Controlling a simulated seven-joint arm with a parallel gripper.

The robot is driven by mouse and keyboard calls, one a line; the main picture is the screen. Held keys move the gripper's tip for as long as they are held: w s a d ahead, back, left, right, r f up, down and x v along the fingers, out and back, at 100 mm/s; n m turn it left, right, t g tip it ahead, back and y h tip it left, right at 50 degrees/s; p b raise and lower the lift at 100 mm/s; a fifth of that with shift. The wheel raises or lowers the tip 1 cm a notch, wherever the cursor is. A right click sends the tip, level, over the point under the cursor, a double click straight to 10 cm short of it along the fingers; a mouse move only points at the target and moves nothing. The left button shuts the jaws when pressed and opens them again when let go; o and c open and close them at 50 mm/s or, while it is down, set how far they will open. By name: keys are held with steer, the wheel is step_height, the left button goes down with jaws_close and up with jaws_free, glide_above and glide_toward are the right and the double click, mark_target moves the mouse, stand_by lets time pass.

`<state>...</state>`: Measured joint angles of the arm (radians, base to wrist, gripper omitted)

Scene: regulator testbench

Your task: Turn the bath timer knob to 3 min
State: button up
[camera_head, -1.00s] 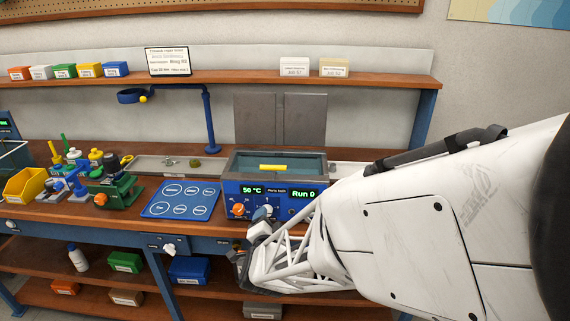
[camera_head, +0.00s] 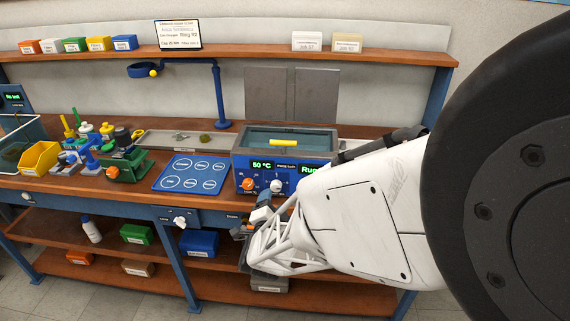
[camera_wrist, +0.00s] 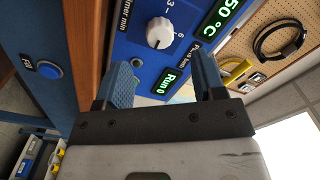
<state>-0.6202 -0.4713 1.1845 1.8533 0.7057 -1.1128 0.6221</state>
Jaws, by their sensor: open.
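The paraffin-style bath (camera_head: 329,146) has a blue front panel with a green "50 °C" display, a "Run 0" display, an orange knob (camera_head: 248,184) and a white knob (camera_head: 277,186). In the wrist view the white timer knob (camera_wrist: 159,33) sits beside the words "timer min", with the marks 3 and 6 near it. In the head view my gripper (camera_head: 260,210) is just below and in front of the panel, partly hidden.
A blue mat (camera_head: 190,173) with white circles lies left of the bath. Left of it are a green fixture (camera_head: 126,166) and a yellow bin (camera_head: 40,157). A blue round button (camera_wrist: 49,69) shows in the wrist view. My arm covers the panel's right side.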

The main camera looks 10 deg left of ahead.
mark_target(276, 188)
steer(key=shift+w, duration=3.25)
steer(key=shift+c, duration=0.4)
steer(key=c, duration=0.8)
steer(key=shift+c, duration=0.2)
